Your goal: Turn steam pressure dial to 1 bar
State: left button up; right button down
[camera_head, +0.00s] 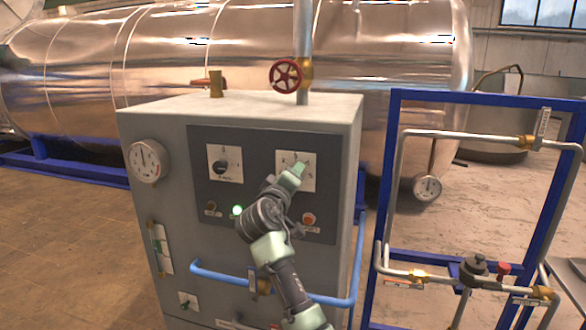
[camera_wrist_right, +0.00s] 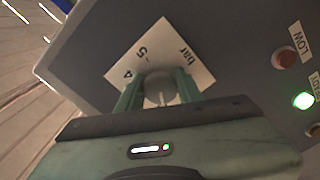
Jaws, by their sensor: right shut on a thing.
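The steam pressure dial is a grey round knob (camera_wrist_right: 160,90) on a white square plate (camera_head: 308,184), at the right of the dark panel (camera_head: 262,146) on the grey cabinet. In the right wrist view the plate shows "bar", "5" and "4"; the rest of the scale is hidden by my gripper. My right gripper (camera_head: 294,172) is at the plate, its two green fingers (camera_wrist_right: 158,84) shut on the knob, one on each side. The pointer's setting cannot be read. My left gripper is not in view.
Another dial (camera_head: 222,165) sits left on the panel. Below are a lit green lamp (camera_head: 237,210) and an orange-red lamp (camera_head: 309,219). A blue rail (camera_head: 220,276) runs across the cabinet's front. A blue pipe frame (camera_head: 390,180) stands right.

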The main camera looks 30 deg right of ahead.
jog(key=n+p, duration=0.4)
jog(key=n, duration=0.1)
jog(key=shift+r+n+p, duration=0.2)
jog(key=shift+n+p, duration=0.1)
jog(key=shift+p, duration=0.05)
jog(key=shift+f+n+p, duration=0.15)
jog(key=shift+n+p, duration=1.2)
jog(key=shift+n, duration=0.25)
jog(key=shift+f, duration=0.1)
jog(key=c, duration=0.9)
grip_release()
jog(key=shift+c, duration=0.2)
jog(key=shift+a, duration=0.1)
